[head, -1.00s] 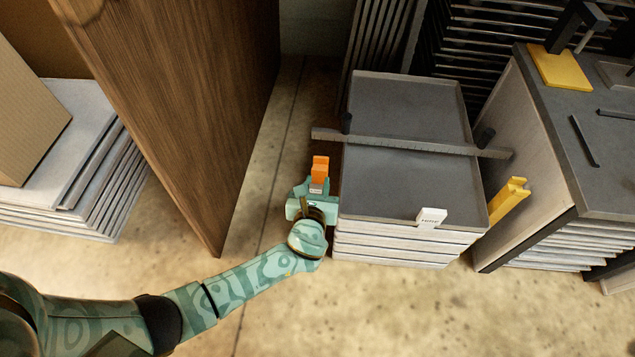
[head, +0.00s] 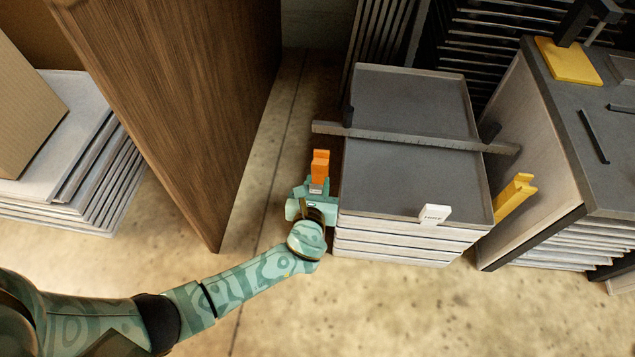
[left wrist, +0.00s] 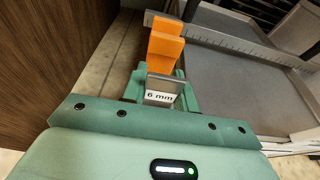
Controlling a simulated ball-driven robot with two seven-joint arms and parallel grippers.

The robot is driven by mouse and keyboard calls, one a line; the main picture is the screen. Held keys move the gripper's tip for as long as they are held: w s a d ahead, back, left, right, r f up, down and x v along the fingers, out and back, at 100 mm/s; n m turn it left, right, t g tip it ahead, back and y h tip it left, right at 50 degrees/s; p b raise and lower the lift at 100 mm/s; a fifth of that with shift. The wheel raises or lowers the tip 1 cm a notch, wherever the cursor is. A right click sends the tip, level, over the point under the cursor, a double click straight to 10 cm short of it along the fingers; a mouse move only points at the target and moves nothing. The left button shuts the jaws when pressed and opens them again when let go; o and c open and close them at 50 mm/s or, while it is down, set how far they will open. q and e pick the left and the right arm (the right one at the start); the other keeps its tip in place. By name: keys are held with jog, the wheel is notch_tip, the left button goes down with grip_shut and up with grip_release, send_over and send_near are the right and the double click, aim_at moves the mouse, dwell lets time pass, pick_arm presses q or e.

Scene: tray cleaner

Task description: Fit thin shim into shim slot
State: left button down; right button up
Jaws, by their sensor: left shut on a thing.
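My left gripper (head: 316,190) is shut on an orange stepped piece (head: 320,163), which stands up from between the fingers. In the left wrist view the orange piece (left wrist: 164,45) has a pale plate marked "6 mm" (left wrist: 160,97) at its foot, between the fingers (left wrist: 156,88). I cannot tell from the pictures whether this is the thin shim. The gripper is at the left side of the tray stack, near its left edge. I cannot make out a shim slot. My right gripper is not in view.
A grey tray (head: 400,185) tops a stack, with a ruled bar (head: 415,139) across it and a white labelled block (head: 435,214) at its front edge. A yellow bracket (head: 515,198) stands to its right. A wooden panel (head: 190,100) rises on the left, with floor between.

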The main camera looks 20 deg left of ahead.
pick_arm(q)
jog(key=shift+f, duration=0.4)
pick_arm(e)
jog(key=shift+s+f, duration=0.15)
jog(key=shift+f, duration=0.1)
pick_arm(q)
jog(key=c, duration=1)
grip_release()
jog(key=p+v, duration=0.7)
jog(key=v, duration=0.9)
jog(key=shift+s+r, duration=0.1)
jog(key=shift+s, duration=0.1)
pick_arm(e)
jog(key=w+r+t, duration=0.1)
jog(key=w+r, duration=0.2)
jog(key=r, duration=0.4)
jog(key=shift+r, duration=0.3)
